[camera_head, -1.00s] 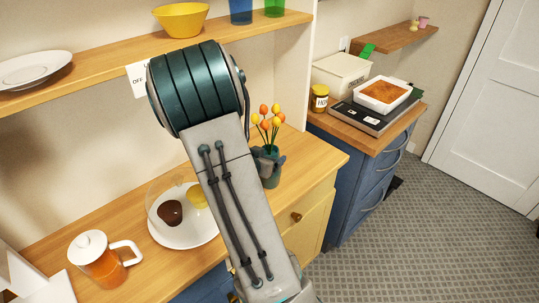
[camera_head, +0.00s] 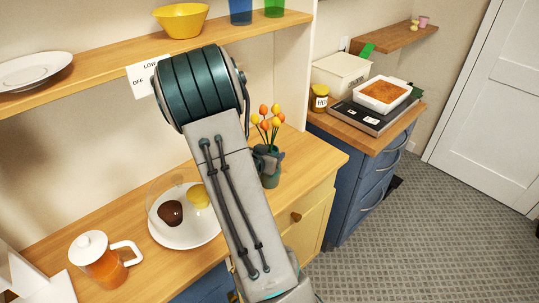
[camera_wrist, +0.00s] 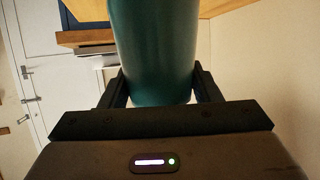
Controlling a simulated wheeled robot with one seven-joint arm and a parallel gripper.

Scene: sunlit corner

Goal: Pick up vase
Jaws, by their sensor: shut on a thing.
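The vase (camera_head: 270,179) is dark teal-green and holds orange and yellow tulips (camera_head: 265,122). It is upright at the right end of the wooden counter and seems to rest on it. My gripper (camera_head: 268,158) is at the vase's upper part, mostly hidden behind my arm in the head view. In the wrist view, the vase (camera_wrist: 153,50) fills the space between the two black fingers of my gripper (camera_wrist: 161,82), which are shut on its sides.
A glass-domed plate (camera_head: 183,235) with a brown and a yellow item and an orange-filled pitcher (camera_head: 100,262) stand left on the counter (camera_head: 130,205). A shelf (camera_head: 110,65) runs above. To the right, a blue cabinet (camera_head: 350,190) carries a scale with a baking dish (camera_head: 383,97).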

